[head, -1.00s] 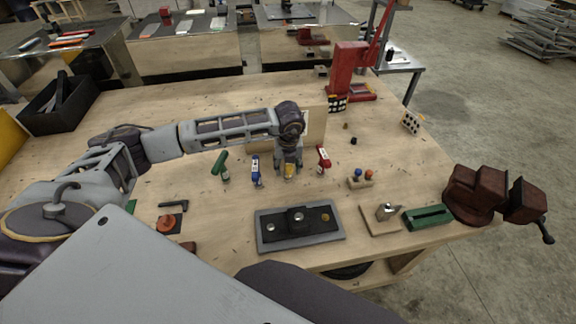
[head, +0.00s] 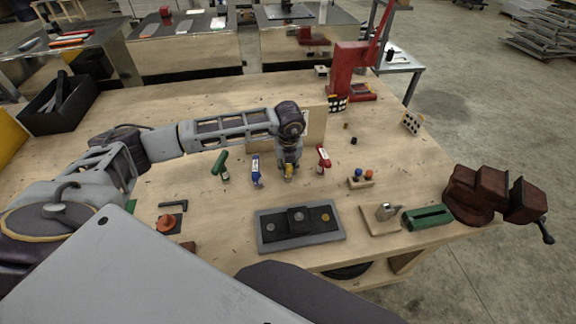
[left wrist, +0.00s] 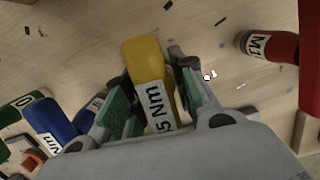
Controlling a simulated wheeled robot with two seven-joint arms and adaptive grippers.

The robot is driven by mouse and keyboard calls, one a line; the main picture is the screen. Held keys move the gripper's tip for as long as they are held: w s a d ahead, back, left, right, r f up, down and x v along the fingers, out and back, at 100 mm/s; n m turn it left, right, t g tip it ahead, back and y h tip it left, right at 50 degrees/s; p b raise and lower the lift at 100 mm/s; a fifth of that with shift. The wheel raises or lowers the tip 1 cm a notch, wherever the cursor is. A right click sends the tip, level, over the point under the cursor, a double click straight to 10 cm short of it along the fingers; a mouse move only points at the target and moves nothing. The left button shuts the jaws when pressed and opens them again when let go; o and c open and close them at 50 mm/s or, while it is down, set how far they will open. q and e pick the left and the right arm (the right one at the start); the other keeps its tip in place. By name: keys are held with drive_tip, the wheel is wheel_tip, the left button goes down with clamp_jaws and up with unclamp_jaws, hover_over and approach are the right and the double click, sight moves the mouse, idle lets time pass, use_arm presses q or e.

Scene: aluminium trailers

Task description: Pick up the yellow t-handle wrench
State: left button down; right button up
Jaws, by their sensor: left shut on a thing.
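The yellow t-handle wrench (left wrist: 146,66) shows in the left wrist view between the green-padded fingers of my left gripper (left wrist: 150,100). A white label reading "5 Nm" is on its handle, and the fingers are shut on it. In the head view my left gripper (head: 288,172) points down at the table between the blue and red wrenches, and only a small yellow part of the wrench shows there. The wrench's lower part is hidden. I cannot tell whether it is clear of the table. My right gripper is not in view.
Green (head: 220,164), blue (head: 256,170) and red (head: 323,158) t-handle wrenches stand close by. A grey tray (head: 262,243), a small block with coloured knobs (head: 360,180) and a dark red vise (head: 475,193) are nearer the front right. A red press (head: 347,75) stands behind.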

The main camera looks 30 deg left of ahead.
use_arm(q)
drive_tip(key=shift+r, duration=0.15)
wheel_tip(320, 180, up, 10)
drive_tip(key=shift+f+b, duration=0.1)
drive_tip(key=shift+b, duration=0.85)
drive_tip(key=shift+s+f, duration=0.1)
drive_tip(key=shift+f, duration=0.05)
idle(0.6)
